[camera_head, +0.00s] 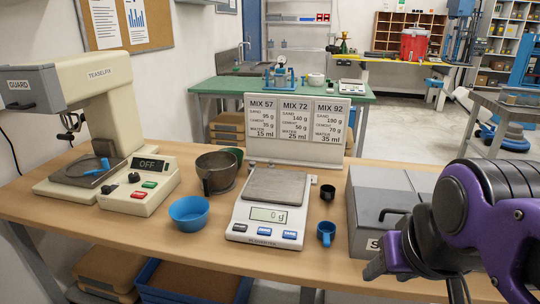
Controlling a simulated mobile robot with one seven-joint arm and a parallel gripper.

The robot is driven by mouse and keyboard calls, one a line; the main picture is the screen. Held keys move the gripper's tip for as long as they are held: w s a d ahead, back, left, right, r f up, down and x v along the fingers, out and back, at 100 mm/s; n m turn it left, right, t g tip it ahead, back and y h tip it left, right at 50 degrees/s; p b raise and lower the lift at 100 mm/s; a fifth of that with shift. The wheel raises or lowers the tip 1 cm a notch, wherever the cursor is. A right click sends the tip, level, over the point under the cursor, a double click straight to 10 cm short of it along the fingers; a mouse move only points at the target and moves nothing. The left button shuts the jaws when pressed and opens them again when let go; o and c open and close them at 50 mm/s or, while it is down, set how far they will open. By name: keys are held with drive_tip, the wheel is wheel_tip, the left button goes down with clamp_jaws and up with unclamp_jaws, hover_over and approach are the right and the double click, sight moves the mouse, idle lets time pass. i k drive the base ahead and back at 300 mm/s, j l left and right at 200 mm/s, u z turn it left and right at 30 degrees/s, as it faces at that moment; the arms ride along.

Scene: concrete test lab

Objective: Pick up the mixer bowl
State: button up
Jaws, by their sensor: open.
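The mixer bowl looks to be the dark grey metal bowl (217,173) on the wooden bench, between the mixer and the scale. It stands upright, and its inside looks empty. A green bowl shows partly behind it. My purple and black arm reaches in at the lower right. My gripper (385,262) is at the arm's left end, in front of the grey metal box, open and well to the right of the mixer bowl. Its fingers are only partly seen. Nothing shows in its grasp.
The cream mixer (97,140) stands left of the bowl. A blue bowl (189,213) sits close in front. The digital scale (268,208), reading 0 g, stands right of it. A black cup (328,192), blue scoop (326,233) and grey box (372,190) are further right. A mix sign stands behind.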

sight(215, 175)
drive_tip(key=i+j+z, duration=0.1)
drive_tip(key=j, duration=0.45)
drive_tip(key=i+j, duration=0.1)
drive_tip(key=j, duration=0.45)
drive_tip(key=i+j+z, duration=0.15)
drive_tip(key=j, duration=0.4)
drive_tip(key=k, duration=0.05)
